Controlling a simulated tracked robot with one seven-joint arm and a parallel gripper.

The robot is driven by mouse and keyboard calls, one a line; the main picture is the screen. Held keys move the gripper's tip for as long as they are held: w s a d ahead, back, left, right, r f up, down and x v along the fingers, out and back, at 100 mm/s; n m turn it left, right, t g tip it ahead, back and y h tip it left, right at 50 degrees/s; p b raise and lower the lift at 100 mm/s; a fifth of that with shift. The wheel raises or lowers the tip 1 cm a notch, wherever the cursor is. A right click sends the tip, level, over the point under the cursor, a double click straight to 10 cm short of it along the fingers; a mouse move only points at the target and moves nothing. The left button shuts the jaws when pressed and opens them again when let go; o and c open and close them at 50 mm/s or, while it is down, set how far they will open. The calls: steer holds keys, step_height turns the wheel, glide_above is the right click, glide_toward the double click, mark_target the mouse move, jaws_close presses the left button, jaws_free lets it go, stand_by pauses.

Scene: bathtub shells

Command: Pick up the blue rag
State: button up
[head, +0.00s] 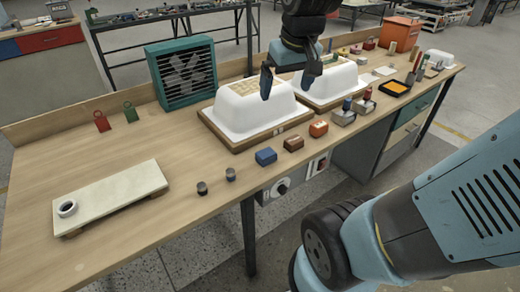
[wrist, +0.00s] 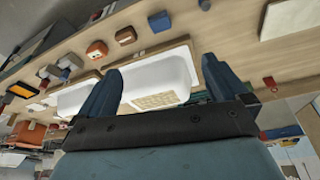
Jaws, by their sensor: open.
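The blue rag (head: 266,157) is a small block-like blue bundle near the bench's front edge, left of a brown bundle (head: 293,143) and an orange one (head: 318,128). In the wrist view the blue rag (wrist: 160,21) shows near the top, beyond the fingertips. My gripper (head: 288,80) is open and empty, with its fingers pointing down over the near white tub shell (head: 250,112). It is apart from the rag, which lies lower and nearer the front edge. In the wrist view my gripper (wrist: 161,66) has its fingers spread wide with the shell behind them.
A second white shell (head: 325,88) stands to the right. A green fan box (head: 182,72) is behind on the left. Two dark knobs (head: 202,187) and a pale raised board (head: 110,198) lie left of the rag. Small blocks (head: 342,112) stand right of the orange bundle.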

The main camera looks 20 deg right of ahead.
steer(key=w+f+n+g, duration=0.1)
steer(key=w+f+g, duration=0.2)
steer(key=w+f, duration=0.55)
steer(key=n+g, duration=0.2)
glide_toward(266, 153)
steer(key=shift+h, duration=0.3)
step_height(266, 153, down, 4)
steer(key=shift+s+a+f, duration=0.1)
steer(key=shift+f, duration=0.1)
steer(key=shift+s+f, duration=0.2)
steer(key=shift+f, duration=0.75)
steer(key=shift+s+f, duration=0.15)
steer(key=shift+f, duration=0.85)
steer(key=shift+s+f, duration=0.2)
steer(key=shift+f, duration=0.75)
steer(key=c, duration=1.1)
steer(key=shift+r, duration=0.15)
